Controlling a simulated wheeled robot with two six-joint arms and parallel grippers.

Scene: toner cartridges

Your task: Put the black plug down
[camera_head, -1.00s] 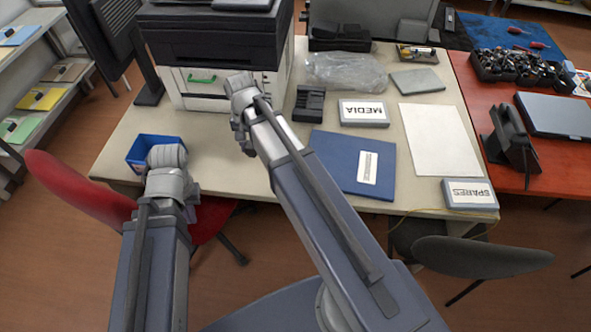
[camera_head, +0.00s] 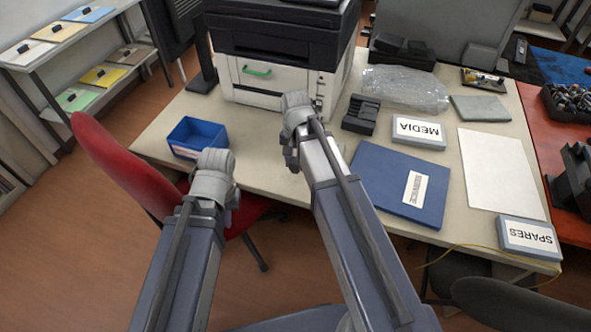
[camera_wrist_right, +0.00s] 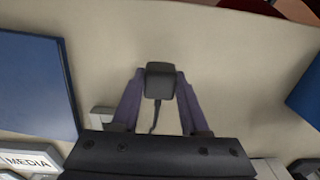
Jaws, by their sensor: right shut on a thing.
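The black plug (camera_wrist_right: 160,82) shows in the right wrist view, between the two purple fingers of my right gripper (camera_wrist_right: 160,76), which is shut on it. A thin dark cord hangs from the plug back toward the gripper body. Pale tabletop lies behind it; whether the plug touches the table I cannot tell. In the head view my right gripper (camera_head: 291,161) is over the table in front of the printer, and the plug is hidden there. My left gripper (camera_head: 227,196) is near the table's front edge, by the blue bin; its jaws are hidden behind the wrist.
A blue bin (camera_head: 196,136) stands at the table's left. A white and black printer (camera_head: 272,84) is behind. A blue folder (camera_head: 385,186), the MEDIA box (camera_head: 419,132) and a black slotted holder (camera_head: 360,114) lie to the right. Bare table lies between bin and folder.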

